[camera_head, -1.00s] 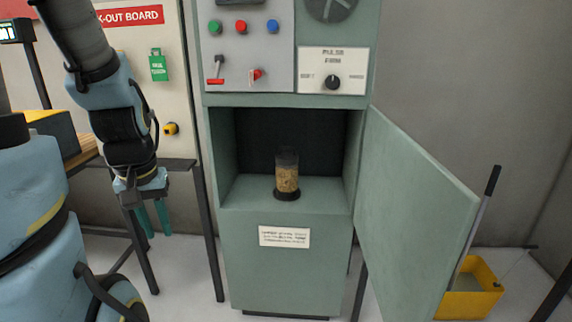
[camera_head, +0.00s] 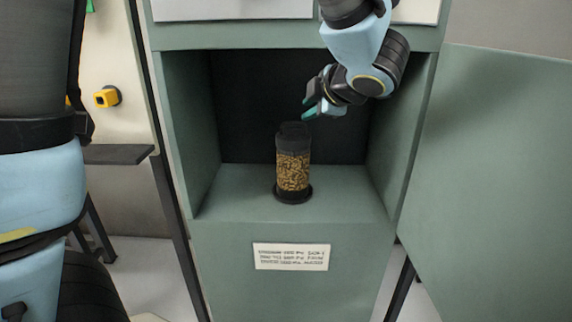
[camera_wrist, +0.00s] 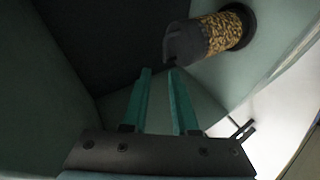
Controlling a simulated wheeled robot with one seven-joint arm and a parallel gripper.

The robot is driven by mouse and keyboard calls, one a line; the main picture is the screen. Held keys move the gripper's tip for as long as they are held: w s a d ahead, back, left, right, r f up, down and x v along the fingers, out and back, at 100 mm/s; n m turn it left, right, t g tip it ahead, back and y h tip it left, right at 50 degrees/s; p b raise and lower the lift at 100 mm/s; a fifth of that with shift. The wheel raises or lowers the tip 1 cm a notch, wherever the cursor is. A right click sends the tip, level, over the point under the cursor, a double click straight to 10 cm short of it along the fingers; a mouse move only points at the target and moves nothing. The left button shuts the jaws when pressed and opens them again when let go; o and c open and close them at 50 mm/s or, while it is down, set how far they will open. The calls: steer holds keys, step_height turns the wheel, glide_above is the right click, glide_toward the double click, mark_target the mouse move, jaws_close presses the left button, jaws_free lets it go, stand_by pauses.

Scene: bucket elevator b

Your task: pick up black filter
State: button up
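The black filter (camera_head: 292,168) is a clear cylinder of brown grains with a black top and a black round base. It stands upright on the floor of the green cabinet's open compartment (camera_head: 237,205). My gripper (camera_head: 309,111) is at the compartment's opening, above and slightly right of the filter's top, pointing left. In the wrist view the two green fingers (camera_wrist: 160,74) are apart with nothing between them. There the filter (camera_wrist: 212,36) lies beyond the fingertips, up and to the right, with its black top end nearest. No contact shows.
The compartment's side wall (camera_head: 405,140) stands close to my arm on the right. The cabinet door (camera_head: 495,180) is swung open to the right. The compartment floor around the filter is clear. A dark table (camera_head: 118,154) stands left of the cabinet.

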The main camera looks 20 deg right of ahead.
mark_target(291, 123)
steer(key=shift+n, duration=0.3)
steer(key=x, duration=1)
steer(key=shift+s+a+f, duration=0.1)
steer(key=shift+s+f, duration=0.1)
steer(key=shift+f, duration=0.25)
jaws_close()
stand_by(0.8)
